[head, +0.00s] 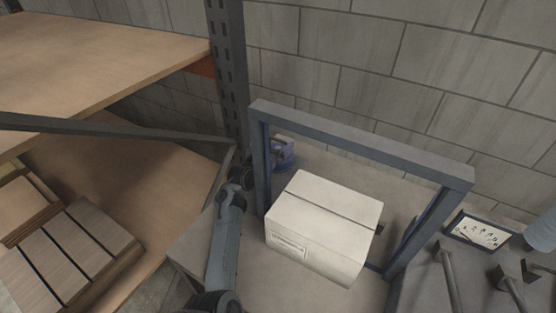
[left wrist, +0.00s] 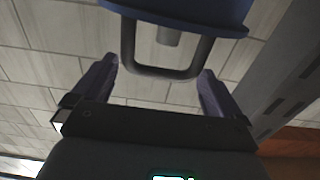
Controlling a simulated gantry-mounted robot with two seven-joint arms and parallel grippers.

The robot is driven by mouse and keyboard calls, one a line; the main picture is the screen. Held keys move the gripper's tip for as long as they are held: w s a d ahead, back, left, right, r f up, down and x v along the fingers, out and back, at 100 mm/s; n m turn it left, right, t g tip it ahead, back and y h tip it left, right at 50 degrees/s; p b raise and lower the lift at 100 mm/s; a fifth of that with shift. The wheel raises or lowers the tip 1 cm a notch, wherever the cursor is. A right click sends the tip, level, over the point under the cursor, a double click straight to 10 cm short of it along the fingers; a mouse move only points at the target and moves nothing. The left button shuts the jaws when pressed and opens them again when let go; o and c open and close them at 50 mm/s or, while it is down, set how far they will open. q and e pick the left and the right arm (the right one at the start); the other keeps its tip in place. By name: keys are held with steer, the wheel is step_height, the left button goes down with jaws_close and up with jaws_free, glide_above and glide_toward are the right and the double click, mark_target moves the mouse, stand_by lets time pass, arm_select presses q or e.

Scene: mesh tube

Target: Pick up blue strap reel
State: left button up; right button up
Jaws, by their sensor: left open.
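The blue strap reel (head: 283,154) is at the back, just behind the left post of the grey frame, and partly hidden by it. In the left wrist view the reel (left wrist: 185,12) fills the top edge, and its dark loop handle (left wrist: 165,73) hangs toward my gripper. My left gripper (head: 245,170) is open beside the frame's left post, left of the reel. In the wrist view its two fingers (left wrist: 158,72) stand apart, with the handle's lower bar showing between their tips. I cannot tell whether they touch it. My right gripper is not in view.
The grey frame (head: 365,142) arches over a white box (head: 325,225) on the grey table. A wooden shelf (head: 95,60) and dark upright (head: 228,75) are at left. A panel with a dial (head: 482,232) and levers is at right. A block wall (head: 350,45) stands behind.

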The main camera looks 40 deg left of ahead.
arm_select(q)
steer(key=shift+w+a, duration=0.15)
steer(key=shift+w, duration=0.75)
steer(key=c, duration=1.6)
steer(key=shift+r, duration=0.1)
steer(key=shift+c, duration=0.9)
steer(key=shift+r, duration=0.1)
